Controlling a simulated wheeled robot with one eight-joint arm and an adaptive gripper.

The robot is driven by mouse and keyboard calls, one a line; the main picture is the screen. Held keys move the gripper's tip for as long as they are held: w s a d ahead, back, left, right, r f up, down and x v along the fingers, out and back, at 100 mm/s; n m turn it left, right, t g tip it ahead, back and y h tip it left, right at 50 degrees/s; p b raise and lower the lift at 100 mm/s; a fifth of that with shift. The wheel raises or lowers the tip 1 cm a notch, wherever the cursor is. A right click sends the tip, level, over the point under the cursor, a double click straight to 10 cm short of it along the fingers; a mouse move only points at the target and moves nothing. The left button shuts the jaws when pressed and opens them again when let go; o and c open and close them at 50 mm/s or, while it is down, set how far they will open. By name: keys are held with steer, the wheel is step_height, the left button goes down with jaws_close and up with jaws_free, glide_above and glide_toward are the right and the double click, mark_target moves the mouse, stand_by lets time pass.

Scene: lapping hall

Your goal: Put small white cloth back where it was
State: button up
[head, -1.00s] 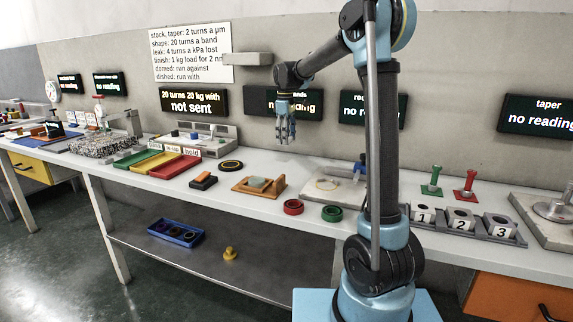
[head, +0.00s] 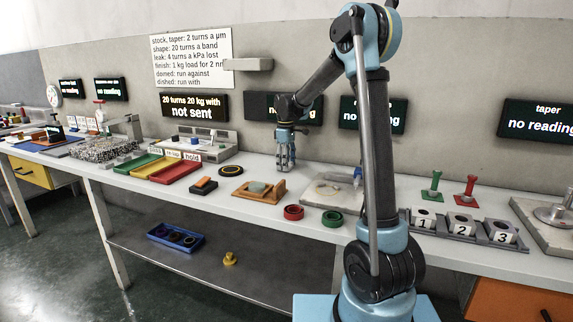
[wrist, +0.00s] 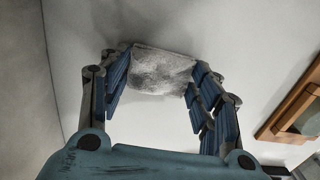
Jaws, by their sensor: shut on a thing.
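The small white cloth (wrist: 163,72), with grey smudges, sits between the fingers of my gripper (wrist: 157,80) in the wrist view. My gripper is shut on it. The cloth is too small to make out there. Whether it touches the bench top is not clear.
The wooden tray (head: 243,194) stands in front of my gripper; it also shows at the right of the wrist view (wrist: 287,108). A pale plate (head: 330,195) lies to the right. A black ring (head: 231,170) lies to the left. Bare bench surrounds the cloth.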

steer(key=o, duration=1.1)
steer(key=shift+f, duration=0.1)
step_height(320, 180, up, 12)
steer(key=shift+r, duration=0.15)
